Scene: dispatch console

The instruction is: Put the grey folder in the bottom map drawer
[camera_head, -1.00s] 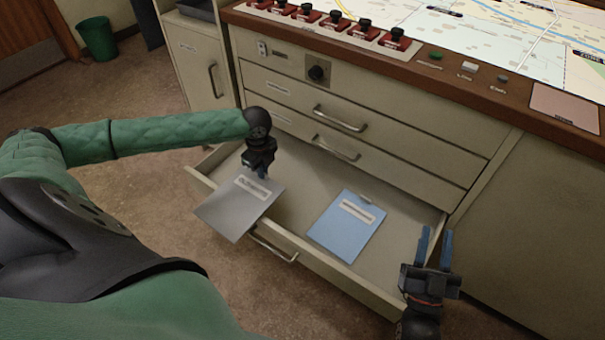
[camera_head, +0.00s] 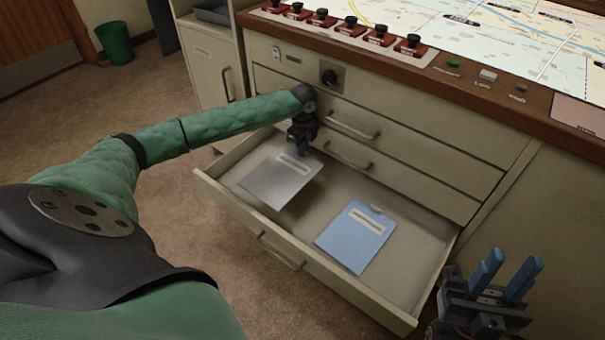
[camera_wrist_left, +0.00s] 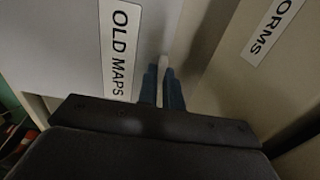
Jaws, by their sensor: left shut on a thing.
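The grey folder (camera_head: 276,182) has a white label and hangs flat from my left gripper (camera_head: 302,151), over the left part of the open bottom drawer (camera_head: 232,206). A shadow under its right side suggests it is a little above the drawer floor. My left gripper is shut on the folder's far edge. In the left wrist view, the grey folder (camera_wrist_left: 65,50) shows its label "OLD MAPS" beside the blue fingers (camera_wrist_left: 163,90). My right gripper (camera_head: 505,272) is open and empty, outside the drawer at the lower right.
A blue folder (camera_head: 356,237) lies in the right part of the bottom drawer. Two shut drawers with handles (camera_head: 352,125) are above it. The console top (camera_head: 440,65) with red switches overhangs the back. A green bin (camera_head: 115,42) stands far left.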

